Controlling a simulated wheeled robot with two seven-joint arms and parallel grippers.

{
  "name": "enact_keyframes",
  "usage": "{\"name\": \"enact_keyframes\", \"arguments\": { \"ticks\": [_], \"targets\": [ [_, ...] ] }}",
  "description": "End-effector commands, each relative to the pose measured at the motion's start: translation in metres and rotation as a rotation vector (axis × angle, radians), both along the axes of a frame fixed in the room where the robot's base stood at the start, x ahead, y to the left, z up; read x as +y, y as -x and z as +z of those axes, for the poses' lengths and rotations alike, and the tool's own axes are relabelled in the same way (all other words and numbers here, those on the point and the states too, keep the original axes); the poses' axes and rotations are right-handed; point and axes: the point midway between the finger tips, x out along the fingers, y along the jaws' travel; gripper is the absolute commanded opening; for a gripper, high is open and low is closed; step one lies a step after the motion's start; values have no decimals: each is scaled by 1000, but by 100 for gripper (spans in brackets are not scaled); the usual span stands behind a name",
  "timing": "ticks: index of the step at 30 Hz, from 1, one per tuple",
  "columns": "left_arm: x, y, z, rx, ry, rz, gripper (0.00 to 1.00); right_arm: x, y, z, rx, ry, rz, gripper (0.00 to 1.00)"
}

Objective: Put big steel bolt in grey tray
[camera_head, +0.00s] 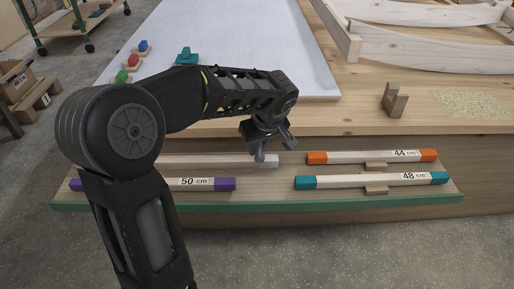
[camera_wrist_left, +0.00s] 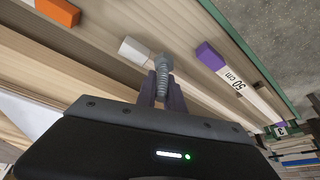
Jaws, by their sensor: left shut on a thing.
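My left gripper (camera_head: 266,138) hangs over the front of the workbench, above the white-ended bar. In the left wrist view, its fingers (camera_wrist_left: 162,92) are shut on the big steel bolt (camera_wrist_left: 163,70), a grey threaded bolt with a wide head pointing away from the gripper. In the head view the bolt (camera_head: 259,155) is small and partly hidden by the fingers. I cannot make out a grey tray in either view. My right gripper is not in view.
Measuring bars lie along the front ledge: a purple-ended 50 cm bar (camera_head: 200,184), an orange-ended 44 cm bar (camera_head: 370,157), a teal-ended 48 cm bar (camera_head: 370,180) and a white-ended bar (camera_head: 215,160). A pale sheet (camera_head: 260,40), small coloured pieces and a wooden block (camera_head: 393,100) are behind.

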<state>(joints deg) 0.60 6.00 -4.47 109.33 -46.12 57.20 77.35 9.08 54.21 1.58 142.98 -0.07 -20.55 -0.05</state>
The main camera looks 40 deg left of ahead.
Motion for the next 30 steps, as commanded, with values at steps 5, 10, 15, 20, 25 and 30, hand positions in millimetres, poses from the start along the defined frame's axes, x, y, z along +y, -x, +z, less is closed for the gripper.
{"name": "enact_keyframes", "arguments": {
  "ticks": [5, 10, 15, 20, 25, 30],
  "targets": [
    [0, 0, 0, 0, 0, 0, 0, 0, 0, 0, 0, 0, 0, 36],
    [0, 0, 0, 0, 0, -1, 0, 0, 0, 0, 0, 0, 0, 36],
    [-17, -8, 1, 8, 9, -103, 0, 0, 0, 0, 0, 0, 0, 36],
    [-66, -29, 5, 22, 27, -397, 0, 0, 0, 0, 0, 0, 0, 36],
    [-132, -48, 15, 17, 24, -787, 0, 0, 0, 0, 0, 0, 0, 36],
    [-173, -56, 22, 1, 5, -1028, 0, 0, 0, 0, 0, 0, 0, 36]
  ]
}}
